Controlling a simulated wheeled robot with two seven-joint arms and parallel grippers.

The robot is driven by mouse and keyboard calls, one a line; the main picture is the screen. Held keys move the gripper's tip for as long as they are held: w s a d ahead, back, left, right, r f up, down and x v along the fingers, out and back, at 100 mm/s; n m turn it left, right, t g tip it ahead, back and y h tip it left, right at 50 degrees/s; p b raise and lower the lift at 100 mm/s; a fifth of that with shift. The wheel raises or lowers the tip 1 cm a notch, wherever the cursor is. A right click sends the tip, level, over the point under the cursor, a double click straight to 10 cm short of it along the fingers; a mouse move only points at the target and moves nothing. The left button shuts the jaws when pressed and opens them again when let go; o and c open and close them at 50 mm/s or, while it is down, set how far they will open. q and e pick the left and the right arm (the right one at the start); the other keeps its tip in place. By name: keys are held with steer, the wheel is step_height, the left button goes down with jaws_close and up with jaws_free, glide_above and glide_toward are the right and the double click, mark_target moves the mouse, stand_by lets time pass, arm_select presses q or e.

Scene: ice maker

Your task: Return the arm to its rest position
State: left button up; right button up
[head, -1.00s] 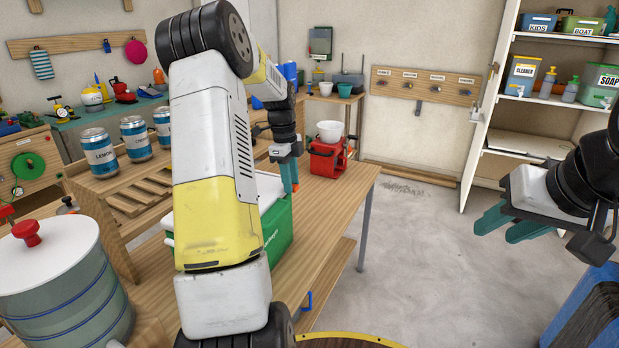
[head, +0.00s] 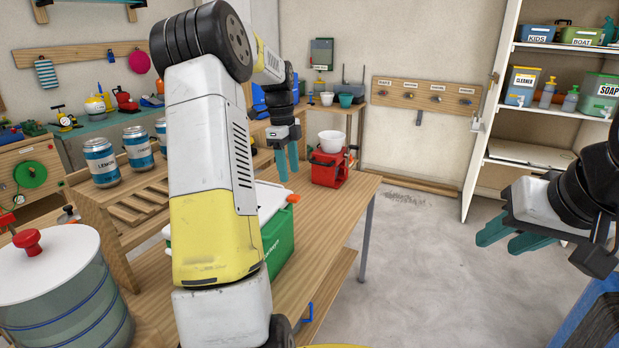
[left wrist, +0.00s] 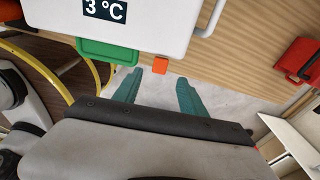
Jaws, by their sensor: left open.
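My left arm (head: 215,160) crosses the middle of the head view, bent at a raised black joint. My left gripper (head: 287,163) is open and empty, its teal fingers pointing down near the white-lidded green cooler (head: 279,239). In the left wrist view, the gripper (left wrist: 158,88) shows two spread fingers with nothing between them. They are beside the cooler's lid (left wrist: 140,22) with its "3 °C" label and orange latch (left wrist: 160,65). My right gripper (head: 510,235) is open and empty at the right, over the floor.
The wooden workbench (head: 335,215) carries the cooler and a red box (head: 329,170) with a white bowl (head: 331,141). An open cabinet (head: 545,100) is at the right. The floor (head: 420,260) between is clear.

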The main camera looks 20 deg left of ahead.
arm_select(q)
steer(key=shift+r, duration=0.15)
steer(key=s+d+r+n+t, duration=0.3)
steer(key=s+d+r+n, duration=0.5)
steer(key=s+d+r, duration=0.3)
steer(key=s+d+f+n+t, duration=0.1)
steer(key=s+d+n, duration=0.1)
steer(key=s, duration=0.3)
steer(key=s+d+f+n+t, duration=0.1)
steer(key=s+d+n, duration=0.1)
steer(key=s+n, duration=0.2)
steer(key=s+d+f+n+t+h, duration=0.1)
steer(key=s+d+n, duration=0.1)
steer(key=s+n, duration=0.2)
steer(key=s, duration=0.3)
steer(key=shift+s+d+f, duration=0.2)
steer(key=shift+s+f, duration=0.05)
steer(key=shift+s, duration=0.1)
